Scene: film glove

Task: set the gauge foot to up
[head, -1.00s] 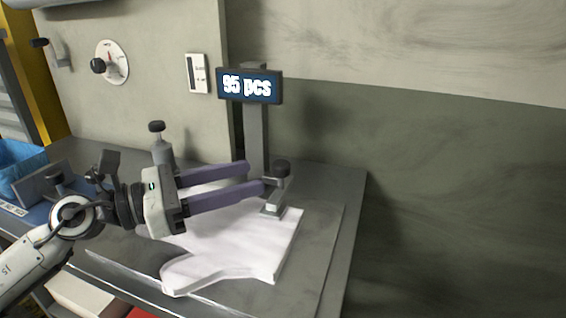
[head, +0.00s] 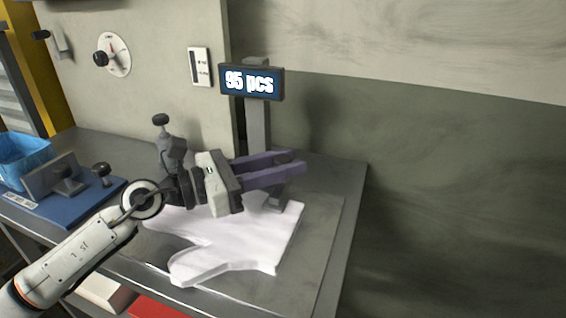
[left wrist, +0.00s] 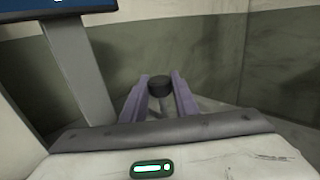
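The gauge foot (head: 275,202) is a grey arm with a black knob on the post of the gauge. It stands low, at the back edge of the white glove stack (head: 235,235); whether it touches is hidden. My left gripper (head: 302,162) reaches in from the left, its purple fingers on either side of the knob. In the left wrist view the black knob (left wrist: 160,84) sits between the fingertips and nearly fills the gap. I cannot tell whether both fingers press on it. My right gripper is in neither view.
A display (head: 251,82) reading 95 pcs tops the post behind my fingers. A black-knobbed fixture (head: 162,140) stands behind my wrist. A blue board (head: 80,205) with grey blocks and a blue bin (head: 22,158) are at left. A dial (head: 114,54) is on the wall panel.

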